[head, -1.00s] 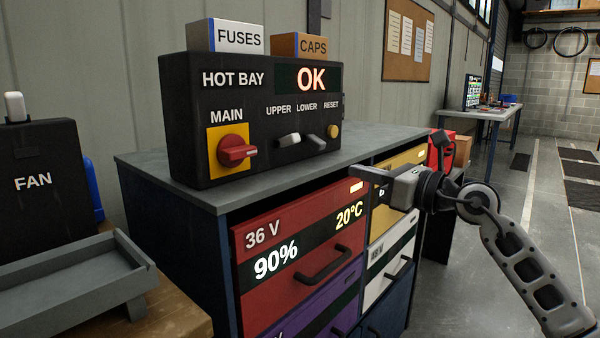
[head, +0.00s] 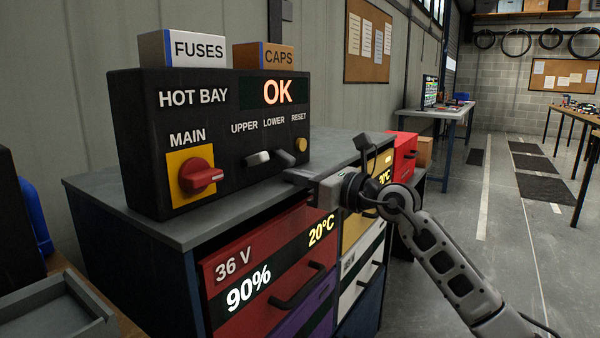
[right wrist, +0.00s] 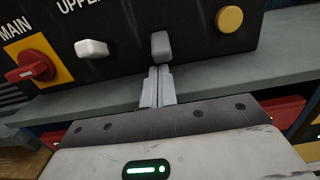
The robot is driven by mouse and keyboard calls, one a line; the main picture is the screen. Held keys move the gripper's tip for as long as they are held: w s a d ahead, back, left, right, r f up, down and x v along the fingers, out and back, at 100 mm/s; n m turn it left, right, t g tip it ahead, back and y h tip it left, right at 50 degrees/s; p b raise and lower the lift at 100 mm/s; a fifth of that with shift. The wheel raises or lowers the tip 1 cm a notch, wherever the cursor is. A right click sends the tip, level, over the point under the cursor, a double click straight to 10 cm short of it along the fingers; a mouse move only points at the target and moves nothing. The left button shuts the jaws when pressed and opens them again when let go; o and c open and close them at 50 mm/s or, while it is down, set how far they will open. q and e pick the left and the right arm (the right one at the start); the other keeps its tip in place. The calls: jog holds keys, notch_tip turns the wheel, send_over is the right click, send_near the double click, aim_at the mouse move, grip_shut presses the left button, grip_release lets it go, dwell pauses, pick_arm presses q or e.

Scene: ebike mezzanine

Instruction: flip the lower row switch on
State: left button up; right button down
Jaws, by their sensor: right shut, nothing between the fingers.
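The black HOT BAY panel (head: 220,120) stands on the cabinet top, and its display reads OK. The dark grey lower switch (head: 284,157) is beside the white upper switch (head: 257,158). In the right wrist view the lower switch (right wrist: 161,45) is straight ahead of the fingertips, and its lever seems to hang down. My right gripper (head: 292,175) is shut and empty, just below and in front of the lower switch; in the right wrist view its closed fingers (right wrist: 157,78) end close under the lever. I cannot tell whether they touch. My left gripper is out of view.
The red MAIN knob (head: 200,176) and yellow RESET button (head: 302,145) flank the switches. The FUSES box (head: 183,48) and CAPS box (head: 263,56) sit on top of the panel. The cabinet top (head: 150,228) edge lies under my right gripper. Open floor is at the right.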

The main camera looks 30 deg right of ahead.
jog(key=shift+w+a, duration=0.1)
jog(key=shift+w, duration=0.25)
jog(key=shift+w+a, duration=0.1)
jog(key=shift+w, duration=0.1)
jog(key=shift+s, duration=0.1)
jog(key=shift+r, duration=0.1)
